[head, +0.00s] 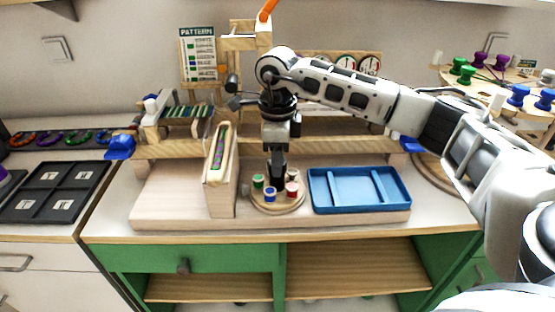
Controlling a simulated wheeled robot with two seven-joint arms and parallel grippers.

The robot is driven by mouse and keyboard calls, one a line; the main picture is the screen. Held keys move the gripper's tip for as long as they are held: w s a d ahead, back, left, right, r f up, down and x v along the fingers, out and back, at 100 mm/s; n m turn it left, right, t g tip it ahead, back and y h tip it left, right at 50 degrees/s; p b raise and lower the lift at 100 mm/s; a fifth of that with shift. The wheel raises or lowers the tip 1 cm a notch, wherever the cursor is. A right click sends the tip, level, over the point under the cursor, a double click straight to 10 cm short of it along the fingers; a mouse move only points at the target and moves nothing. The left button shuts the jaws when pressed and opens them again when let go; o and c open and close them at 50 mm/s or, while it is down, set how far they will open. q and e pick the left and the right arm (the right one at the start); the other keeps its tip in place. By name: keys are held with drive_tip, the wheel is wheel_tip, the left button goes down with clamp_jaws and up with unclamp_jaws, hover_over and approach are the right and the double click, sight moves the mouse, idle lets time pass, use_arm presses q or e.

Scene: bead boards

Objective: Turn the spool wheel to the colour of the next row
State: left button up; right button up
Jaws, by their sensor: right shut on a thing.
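The spool wheel (280,206) is a round wooden disc on the wooden base board, left of the blue tray. It carries a green spool (258,182), a blue spool (270,195) at the front and a red spool (292,189) at the right. Another small red-topped spool shows behind at the right. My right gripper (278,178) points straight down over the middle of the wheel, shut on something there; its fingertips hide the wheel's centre. The pattern card (198,54) stands at the back with rows of coloured marks, too small to read. My left gripper is out of view.
A blue tray (314,205) lies right of the wheel. A wooden holder (219,160) with green and purple beads stands close on its left. A small bead loom (180,113) is behind. Black trays (77,205) lie at far left, and a spool rack (470,78) at far right.

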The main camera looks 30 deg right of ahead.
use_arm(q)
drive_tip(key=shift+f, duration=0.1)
use_arm(e)
drive_tip(key=shift+w+r+n, duration=0.1)
drive_tip(key=shift+r+n, duration=0.05)
drive_tip(key=shift+n, duration=0.35)
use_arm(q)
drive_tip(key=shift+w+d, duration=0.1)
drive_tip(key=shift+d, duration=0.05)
use_arm(e)
drive_tip(key=o, duration=1)
wheel_tip(320, 180, up, 16)
idle(0.3)
